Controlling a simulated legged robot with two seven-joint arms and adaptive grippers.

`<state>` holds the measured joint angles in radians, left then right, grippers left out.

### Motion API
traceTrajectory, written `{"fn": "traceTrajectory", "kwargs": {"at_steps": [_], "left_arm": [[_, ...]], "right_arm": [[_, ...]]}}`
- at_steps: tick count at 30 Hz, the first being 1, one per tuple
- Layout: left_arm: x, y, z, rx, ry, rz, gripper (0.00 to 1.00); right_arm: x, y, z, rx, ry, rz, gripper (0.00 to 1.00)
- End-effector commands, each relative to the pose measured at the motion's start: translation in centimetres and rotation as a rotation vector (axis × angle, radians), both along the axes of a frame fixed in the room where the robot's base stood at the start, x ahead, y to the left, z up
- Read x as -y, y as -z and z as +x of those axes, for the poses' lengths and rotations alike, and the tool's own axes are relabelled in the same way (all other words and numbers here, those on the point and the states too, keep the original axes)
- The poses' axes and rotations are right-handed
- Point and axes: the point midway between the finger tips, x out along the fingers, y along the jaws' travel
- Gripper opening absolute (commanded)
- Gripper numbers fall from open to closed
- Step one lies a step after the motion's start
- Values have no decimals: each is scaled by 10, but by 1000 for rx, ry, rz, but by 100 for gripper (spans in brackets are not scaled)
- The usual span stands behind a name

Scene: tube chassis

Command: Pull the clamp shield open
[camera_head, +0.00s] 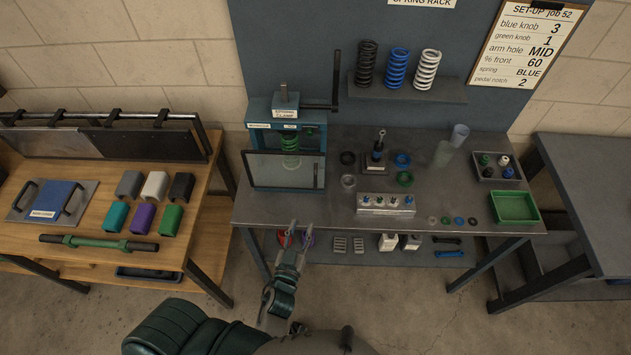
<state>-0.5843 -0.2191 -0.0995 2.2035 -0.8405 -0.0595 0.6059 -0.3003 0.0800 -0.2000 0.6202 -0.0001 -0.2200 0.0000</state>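The spring clamp (287,110) is a blue box at the left of the grey bench, with a crank lever on top and a green spring (290,145) inside. The clamp shield (275,172) is a clear framed pane across the clamp's lower front. A dark upright handle (316,174) is near its right edge. My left gripper (298,236) is in front of the bench's front edge, below the shield and apart from it. Its fingers look spread, with nothing visible between them. My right gripper is not in view.
Springs (397,68) stand on a rack shelf behind. Rings, a knob block (385,204) and a green tray (514,207) occupy the bench's middle and right. The bench top just right of the shield is narrow before the rings. A wooden table (120,225) stands left.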

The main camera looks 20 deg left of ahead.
Motion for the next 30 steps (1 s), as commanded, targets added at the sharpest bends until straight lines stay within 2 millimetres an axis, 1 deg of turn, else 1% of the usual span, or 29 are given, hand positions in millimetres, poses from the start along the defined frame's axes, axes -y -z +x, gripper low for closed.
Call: {"fn": "traceTrajectory", "kwargs": {"at_steps": [2, 5, 15, 21, 25, 30], "left_arm": [[-1, -3, 8, 5, 0, 2, 37], [-1, -4, 24, 6, 1, 3, 37], [-7, -4, 106, 3, 2, 2, 37], [-11, -3, 146, 2, 1, 3, 37], [-12, -1, 162, 1, 1, 2, 37], [-13, -1, 171, 0, 1, 1, 37]], "right_arm": [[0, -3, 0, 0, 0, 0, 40], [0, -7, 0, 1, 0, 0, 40], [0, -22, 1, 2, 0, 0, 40], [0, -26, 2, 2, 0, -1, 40], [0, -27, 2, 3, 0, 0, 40], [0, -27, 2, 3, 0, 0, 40]]}}
